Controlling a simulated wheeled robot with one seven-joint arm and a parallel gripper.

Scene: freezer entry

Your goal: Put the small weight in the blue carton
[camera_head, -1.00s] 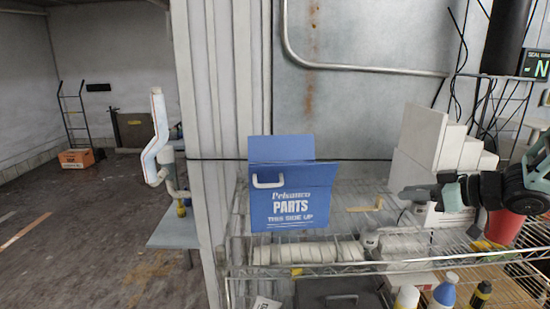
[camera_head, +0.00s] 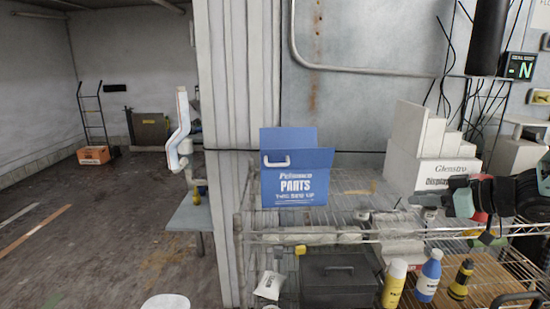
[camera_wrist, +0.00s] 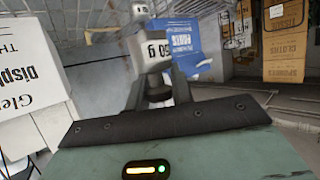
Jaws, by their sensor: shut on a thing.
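The blue carton (camera_head: 295,188), printed "PARTS", stands upright on the wire shelf in the head view, with its flaps raised. It also shows beyond my fingers in the wrist view (camera_wrist: 183,42). My gripper (camera_head: 412,199) is to the right of the carton in the head view, above the shelf and apart from the carton. In the wrist view my gripper (camera_wrist: 158,88) is shut on a small pale weight (camera_wrist: 150,50) with dark figures on it. Its grip point is partly hidden between the fingers. In the head view the weight is too small to tell clearly.
A white stepped display box (camera_head: 425,150) stands on the shelf at the right, close behind my gripper. The shelf between carton and display box is mostly clear.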

